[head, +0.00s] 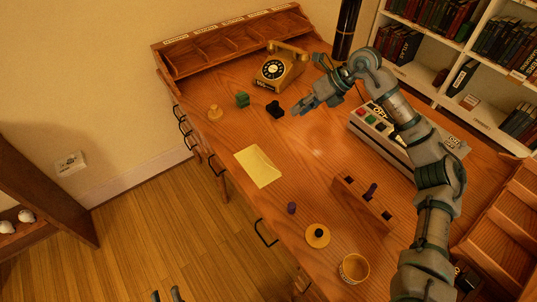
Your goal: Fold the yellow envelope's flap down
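The yellow envelope (257,168) lies flat on the wooden desk, near its front edge left of centre. A faint crease shows near its far end, but I cannot clearly tell how the flap lies. My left gripper (167,296) shows only as two fingertips at the bottom edge, spaced apart, over the floor and well away from the envelope. My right gripper (306,98) is above the back of the desk, beyond and right of the envelope, near a small black object (275,109). Its fingers are seen at an angle, and I see nothing held in it.
Desk surface around the envelope is clear.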

